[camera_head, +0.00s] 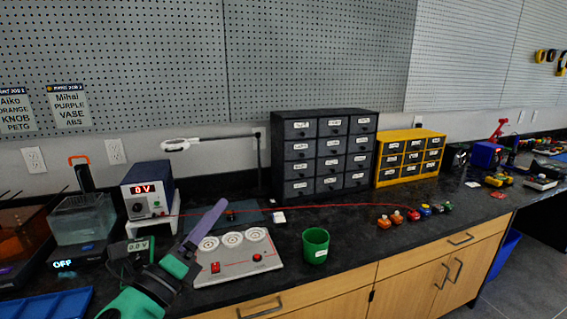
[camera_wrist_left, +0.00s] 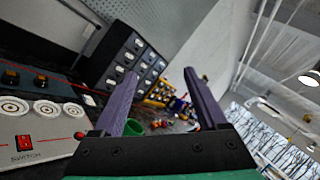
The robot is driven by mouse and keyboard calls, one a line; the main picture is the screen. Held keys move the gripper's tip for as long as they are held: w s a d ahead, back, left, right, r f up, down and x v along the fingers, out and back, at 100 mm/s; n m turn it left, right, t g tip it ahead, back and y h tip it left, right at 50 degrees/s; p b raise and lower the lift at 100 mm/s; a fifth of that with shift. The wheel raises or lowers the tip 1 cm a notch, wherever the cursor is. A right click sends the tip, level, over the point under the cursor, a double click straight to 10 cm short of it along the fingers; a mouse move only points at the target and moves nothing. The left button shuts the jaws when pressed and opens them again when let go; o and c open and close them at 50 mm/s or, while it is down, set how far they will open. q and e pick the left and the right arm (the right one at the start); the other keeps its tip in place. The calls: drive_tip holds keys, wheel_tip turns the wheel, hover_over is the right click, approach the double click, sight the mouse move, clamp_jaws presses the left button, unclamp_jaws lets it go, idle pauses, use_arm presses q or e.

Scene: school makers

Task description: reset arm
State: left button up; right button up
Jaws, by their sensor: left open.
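My left gripper (camera_head: 200,230) comes in from the lower left in the head view, with a green body and purple fingers. It is raised in front of the left part of the white switch board and overlaps it in the picture. In the left wrist view its two purple fingers (camera_wrist_left: 160,100) stand apart with nothing held between them. My right gripper does not show in either view.
The white switch board (camera_head: 238,268) with three round discs lies on the black counter (camera_head: 350,225). A green cup (camera_head: 316,246) stands right of it. A power supply (camera_head: 148,193), black drawer cabinet (camera_head: 324,153) and yellow drawer cabinet (camera_head: 411,157) stand behind. A red wire (camera_head: 300,206) crosses the counter.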

use_arm(q)
drive_tip(key=a+f+n+g+y, duration=0.3)
drive_tip(key=a+f+n+y, duration=0.85)
drive_tip(key=n, duration=0.55)
drive_tip(key=s+f+n+g+h, duration=0.1)
drive_tip(key=s+f+n+g, duration=0.55)
drive_tip(key=f, duration=0.65)
drive_tip(key=s+d+f+n+g+h, duration=0.25)
drive_tip(key=s+f+n+g, duration=0.4)
drive_tip(key=s+f, duration=0.7)
drive_tip(key=s+f+g+p, duration=0.1)
drive_tip(key=s+f, duration=0.1)
drive_tip(key=f, duration=0.9)
drive_tip(key=s+f+g+p, duration=0.1)
drive_tip(key=s+f, duration=0.2)
drive_tip(key=f, duration=0.7)
drive_tip(key=s+a+f, duration=0.3)
drive_tip(key=s+f, duration=0.8)
drive_tip(key=s, duration=0.4)
drive_tip(key=shift+f+m+g+p, duration=0.2)
drive_tip(key=shift+m+g+p, duration=0.2)
